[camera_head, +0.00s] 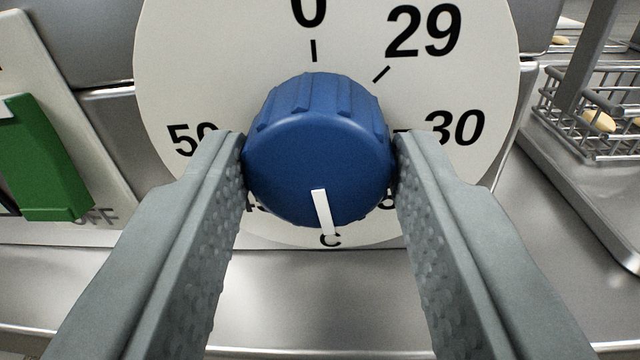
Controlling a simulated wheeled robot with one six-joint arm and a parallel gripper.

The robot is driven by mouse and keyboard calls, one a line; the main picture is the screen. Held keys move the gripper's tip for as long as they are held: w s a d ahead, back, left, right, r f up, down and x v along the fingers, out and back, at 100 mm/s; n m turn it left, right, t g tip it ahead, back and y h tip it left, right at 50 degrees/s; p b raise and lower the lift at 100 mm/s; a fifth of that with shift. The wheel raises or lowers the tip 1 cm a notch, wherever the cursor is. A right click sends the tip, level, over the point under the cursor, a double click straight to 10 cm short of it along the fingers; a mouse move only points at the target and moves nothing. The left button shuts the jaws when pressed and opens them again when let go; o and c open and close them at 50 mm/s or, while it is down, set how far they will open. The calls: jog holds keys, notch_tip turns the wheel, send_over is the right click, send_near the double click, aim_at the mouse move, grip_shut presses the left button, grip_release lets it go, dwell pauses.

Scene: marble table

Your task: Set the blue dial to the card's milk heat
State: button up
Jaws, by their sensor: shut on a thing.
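The blue dial (318,140) is a ribbed knob on a round white scale plate (225,50). Its white pointer line (322,212) points down, slightly right, toward the letter C at the bottom of the scale. The scale reads 0 at the top, 29 at upper right, 30 at right and 50 at left. The marks at lower left and lower right are partly hidden by my fingers and the knob. My gripper (320,165) is shut on the blue dial, one finger on each side. No card is in view.
A green switch (42,160) on a pale plate with the word OFF is at the left. A wire basket (600,110) with pale yellowish items stands at the right. A bare metal surface (320,290) lies below the scale.

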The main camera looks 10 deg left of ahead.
jog(key=n, duration=0.8)
jog(key=shift+r+n, duration=0.1)
jog(key=shift+n, duration=0.3)
jog(key=n, duration=0.3)
jog(key=shift+g+h, duration=0.3)
jog(key=shift+a+n, duration=0.1)
jog(key=shift+n, duration=1.9)
jog(key=o, duration=1)
jog(key=shift+c, duration=0.2)
